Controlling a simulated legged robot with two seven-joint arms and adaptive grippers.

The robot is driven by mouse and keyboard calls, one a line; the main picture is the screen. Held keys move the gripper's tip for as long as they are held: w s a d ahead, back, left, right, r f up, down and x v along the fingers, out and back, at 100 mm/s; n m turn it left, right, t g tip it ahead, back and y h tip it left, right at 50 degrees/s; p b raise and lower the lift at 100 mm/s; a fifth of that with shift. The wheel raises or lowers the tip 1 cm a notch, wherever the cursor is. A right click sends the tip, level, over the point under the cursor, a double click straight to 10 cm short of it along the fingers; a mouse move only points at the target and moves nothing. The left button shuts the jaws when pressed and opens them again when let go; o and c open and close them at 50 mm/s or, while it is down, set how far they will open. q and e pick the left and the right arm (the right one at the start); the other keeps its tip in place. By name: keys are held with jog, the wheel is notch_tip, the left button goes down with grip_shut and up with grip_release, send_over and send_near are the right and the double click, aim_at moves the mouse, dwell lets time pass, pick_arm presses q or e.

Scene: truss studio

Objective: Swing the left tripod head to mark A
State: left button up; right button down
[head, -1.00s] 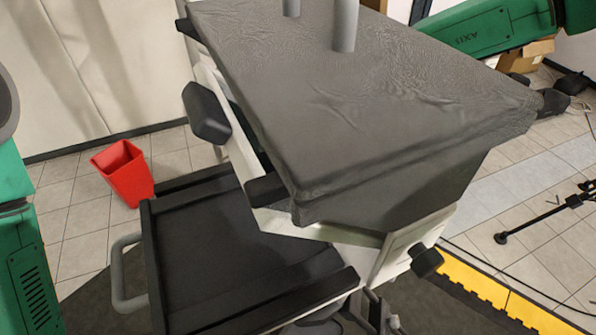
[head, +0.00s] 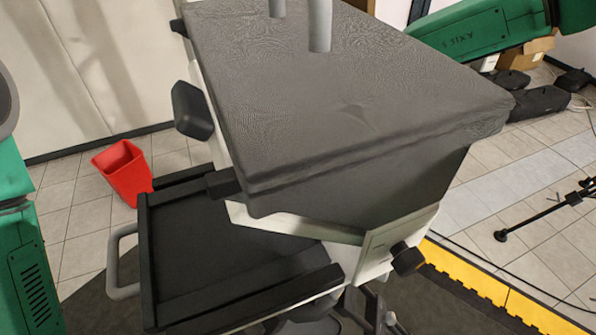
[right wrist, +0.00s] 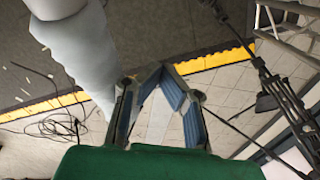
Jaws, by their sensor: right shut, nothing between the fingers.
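A large unit under a grey cloth hood (head: 350,110) fills the middle of the head view. It sits on a white bracket frame (head: 380,250) with black knobs, above a wide black tray (head: 225,250). I take this for the tripod head, but its legs are mostly hidden. Two grey cylinders, one of them a rod (head: 320,25), show at the top edge. Mark A is not identifiable. My right gripper (right wrist: 162,78) is shut and empty in the right wrist view, with floor behind it and a pale grey column (right wrist: 75,45) to its left. My left gripper is out of frame.
A red bin (head: 123,172) stands on the tiles at left. A black tripod leg (head: 540,215) reaches in at right, beside yellow floor edging (head: 470,280). Cardboard boxes (head: 535,48) stand at the back right. Cables (right wrist: 65,125) lie on the floor.

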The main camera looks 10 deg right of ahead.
notch_tip(320, 180, up, 9)
jog(key=a, duration=0.1)
jog(key=shift+w, duration=0.15)
dwell(0.9)
jog(key=shift+a, duration=0.2)
